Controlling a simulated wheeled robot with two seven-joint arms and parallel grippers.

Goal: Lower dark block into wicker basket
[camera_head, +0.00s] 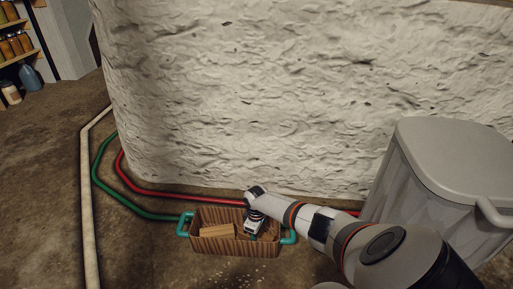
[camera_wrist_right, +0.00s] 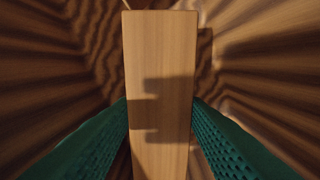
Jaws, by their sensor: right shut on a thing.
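The wicker basket (camera_head: 225,246) is brown with teal handles and stands on the floor by the white wall. It also surrounds the view in the right wrist camera (camera_wrist_right: 250,60). My right gripper (camera_head: 250,236) reaches down into the right half of the basket. In the right wrist view, its green pads are on both sides of a wooden block (camera_wrist_right: 160,60), and it is shut on it. This block looks light brown rather than dark, with shadows across it. Its underside is hidden, so I cannot tell whether it touches the bottom. My left gripper is out of view.
Another wooden block (camera_head: 217,230) lies in the left part of the basket. Red (camera_head: 160,194) and green (camera_head: 105,182) pipes run along the wall behind and left of it. A large grey bin (camera_head: 430,180) stands to the right.

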